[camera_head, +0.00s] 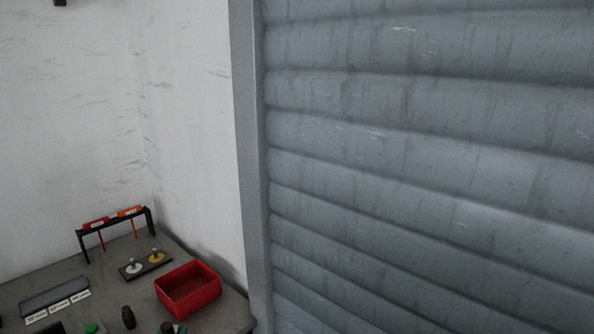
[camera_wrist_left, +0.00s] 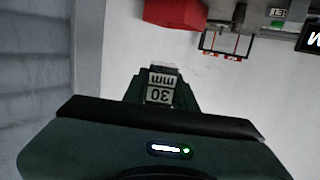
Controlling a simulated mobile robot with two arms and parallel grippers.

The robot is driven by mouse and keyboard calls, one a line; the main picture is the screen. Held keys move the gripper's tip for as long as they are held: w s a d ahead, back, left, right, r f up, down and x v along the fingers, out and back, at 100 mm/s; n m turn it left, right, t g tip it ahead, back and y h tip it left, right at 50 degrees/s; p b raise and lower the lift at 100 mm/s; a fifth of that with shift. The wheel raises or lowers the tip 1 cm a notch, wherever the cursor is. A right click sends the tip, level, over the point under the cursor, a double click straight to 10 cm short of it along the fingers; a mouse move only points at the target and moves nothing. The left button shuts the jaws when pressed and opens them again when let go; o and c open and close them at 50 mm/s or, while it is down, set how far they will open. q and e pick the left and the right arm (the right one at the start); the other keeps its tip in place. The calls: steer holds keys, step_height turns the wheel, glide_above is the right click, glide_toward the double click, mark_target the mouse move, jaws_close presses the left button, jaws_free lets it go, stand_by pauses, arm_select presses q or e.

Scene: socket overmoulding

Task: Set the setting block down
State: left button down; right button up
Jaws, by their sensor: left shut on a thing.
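The setting block (camera_wrist_left: 160,94) shows in the left wrist view with white labels reading "30" and "mm" upside down. My left gripper (camera_wrist_left: 164,72) is shut on it, with dark fingers at its sides. The block's underside is hidden, and I cannot tell its height over any surface. In the head view I cannot make out the left gripper or the held block. My right gripper is in neither view.
A grey worktop (camera_head: 118,270) holds a red bin (camera_head: 188,290), a black rack (camera_head: 117,228) with red and orange items, a dark plate (camera_head: 146,266) with white and yellow parts, and a long grey holder (camera_head: 54,297) with white labels. A grey shutter (camera_head: 430,170) stands right.

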arm_select(q)
steer(key=s+d+m+h, duration=0.2)
steer(key=s+d+h, duration=0.1)
steer(key=s+d, duration=0.15)
steer(key=w+a+r+n+g+y, duration=0.2)
steer(key=w+a+n+y, duration=0.3)
steer(key=a, duration=0.4)
steer(key=w+a+r+n+g+y, duration=0.3)
steer(key=w+a+n+y, duration=0.1)
steer(key=w+a+y, duration=0.3)
steer(key=w+a, duration=0.2)
steer(key=w, duration=0.1)
steer(key=shift+n+g+y, duration=0.3)
steer(key=shift+n, duration=0.1)
steer(key=shift+r, duration=0.1)
step_height(320, 180, down, 15)
steer(key=shift+f+p, duration=0.15)
steer(key=shift+p, duration=0.3)
step_height(320, 180, down, 4)
steer(key=shift+r, duration=0.25)
steer(key=shift+f, duration=0.45)
steer(key=shift+d+b, duration=0.1)
steer(key=shift+b, duration=0.25)
